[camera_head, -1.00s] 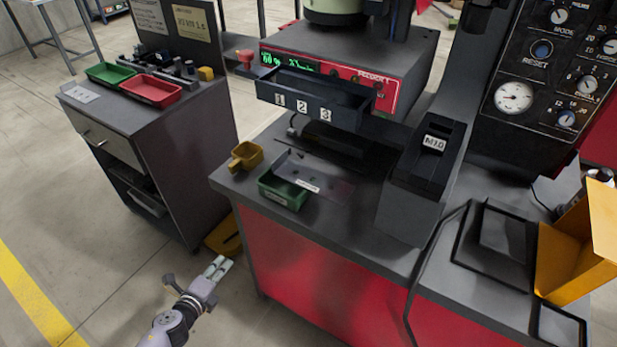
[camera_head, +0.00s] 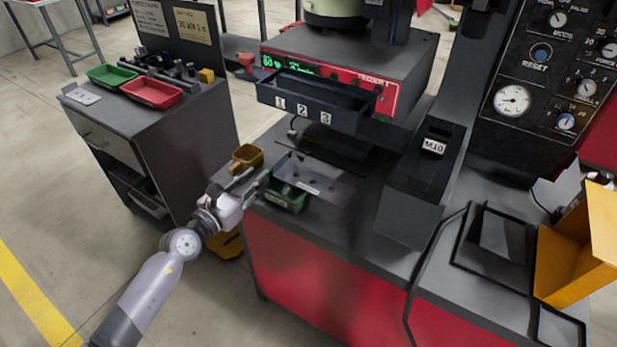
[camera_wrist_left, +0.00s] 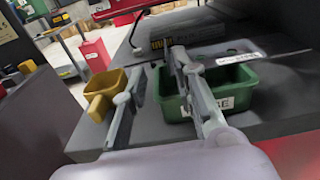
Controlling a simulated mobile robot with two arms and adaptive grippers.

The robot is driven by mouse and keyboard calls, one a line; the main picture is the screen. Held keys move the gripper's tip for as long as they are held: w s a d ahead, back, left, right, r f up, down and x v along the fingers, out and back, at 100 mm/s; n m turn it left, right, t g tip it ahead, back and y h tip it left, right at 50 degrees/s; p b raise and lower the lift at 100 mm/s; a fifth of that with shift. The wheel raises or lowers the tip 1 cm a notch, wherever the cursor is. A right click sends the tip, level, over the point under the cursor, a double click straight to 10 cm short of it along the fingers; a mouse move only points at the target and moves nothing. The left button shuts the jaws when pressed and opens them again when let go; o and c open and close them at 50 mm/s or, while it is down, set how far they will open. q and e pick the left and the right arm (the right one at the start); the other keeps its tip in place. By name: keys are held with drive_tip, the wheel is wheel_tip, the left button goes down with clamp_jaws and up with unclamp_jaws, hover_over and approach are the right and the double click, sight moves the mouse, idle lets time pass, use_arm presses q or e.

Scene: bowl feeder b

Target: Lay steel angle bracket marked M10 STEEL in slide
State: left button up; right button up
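My left gripper (camera_head: 250,182) is open at the front left of the red bench, beside the green bin. In the left wrist view its fingers (camera_wrist_left: 155,80) are spread and empty; one overlaps the bin's left side. I cannot tell if they touch. A dark slide marked M10 (camera_head: 433,147) stands at the bench's right. A flat grey plate (camera_head: 335,188) with a small white label (camera_head: 308,188) lies behind the green bin; the label also shows in the left wrist view (camera_wrist_left: 240,58). I cannot pick out a bracket reading M10 STEEL. My right gripper is not in view.
The green bin (camera_head: 286,196) and a small yellow scoop-like cup (camera_head: 247,156) stand at the bench's left. A numbered drawer-like tray (camera_head: 310,100) overhangs the bench below the feeder unit. A grey cabinet (camera_head: 185,150) stands left; an open yellow box (camera_head: 580,240) stands right.

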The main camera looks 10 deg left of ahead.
sight(280, 159)
use_arm(q)
drive_tip(key=x, duration=0.4)
drive_tip(key=shift+w+d, duration=0.1)
drive_tip(key=shift+w, duration=0.15)
drive_tip(key=x, duration=0.5)
drive_tip(key=shift+d+f, duration=0.2)
drive_tip(key=shift+d, duration=0.2)
drive_tip(key=shift+c, duration=0.2)
clamp_jaws()
drive_tip(key=shift+r, duration=0.1)
